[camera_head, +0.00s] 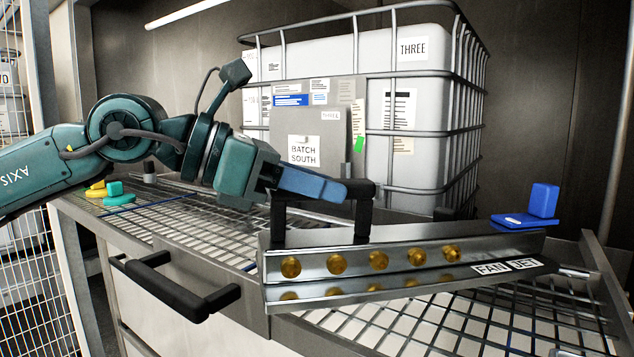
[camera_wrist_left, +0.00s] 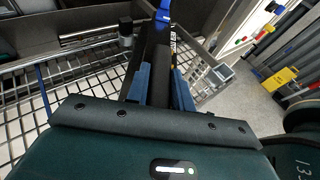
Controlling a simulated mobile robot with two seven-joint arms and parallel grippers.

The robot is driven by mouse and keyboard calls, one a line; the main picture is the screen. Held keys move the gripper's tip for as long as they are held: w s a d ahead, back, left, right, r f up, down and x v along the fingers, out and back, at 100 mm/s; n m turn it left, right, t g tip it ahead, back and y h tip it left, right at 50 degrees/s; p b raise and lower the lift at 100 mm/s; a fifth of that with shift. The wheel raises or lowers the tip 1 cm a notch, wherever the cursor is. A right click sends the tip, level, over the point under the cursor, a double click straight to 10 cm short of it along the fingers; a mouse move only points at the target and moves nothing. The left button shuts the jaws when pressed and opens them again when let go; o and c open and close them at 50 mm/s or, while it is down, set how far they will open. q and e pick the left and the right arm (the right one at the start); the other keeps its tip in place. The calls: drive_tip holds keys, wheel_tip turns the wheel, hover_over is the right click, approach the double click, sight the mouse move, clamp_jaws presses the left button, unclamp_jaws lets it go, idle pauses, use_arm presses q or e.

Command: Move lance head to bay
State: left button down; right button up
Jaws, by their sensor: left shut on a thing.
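The lance head (camera_head: 400,262) is a long shiny metal bar with a row of brass nozzles and a "FAN JET" label. A black handle (camera_head: 362,215) stands on its top. My left gripper (camera_head: 318,186) is shut on this handle with its blue fingers. The bar lies over the wire grating, tilted slightly across the view; I cannot tell whether it touches the grating. In the left wrist view the blue fingers (camera_wrist_left: 160,88) flank the dark handle. No bay can be made out by name. My right gripper is not in view.
A caged white tank (camera_head: 420,130) marked "THREE" stands behind, with a "BATCH SOUTH" sign. A blue block piece (camera_head: 543,200) sits near the bar's right end. The wire grating (camera_head: 470,330) has free room in front. A black drawer handle (camera_head: 170,285) juts out at front left.

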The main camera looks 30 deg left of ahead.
use_arm(q)
drive_tip(key=shift+f, duration=0.8)
drive_tip(key=shift+a+r+p, duration=0.1)
drive_tip(key=shift+r+p, duration=0.25)
drive_tip(key=shift+r, duration=0.25)
idle(0.4)
drive_tip(key=shift+a+r, duration=0.1)
drive_tip(key=shift+a, duration=0.05)
drive_tip(key=shift+r+p, duration=0.35)
drive_tip(key=shift+r, duration=0.25)
idle(0.5)
drive_tip(key=shift+r+p, duration=1)
drive_tip(key=shift+r, duration=0.2)
idle(1.5)
idle(0.4)
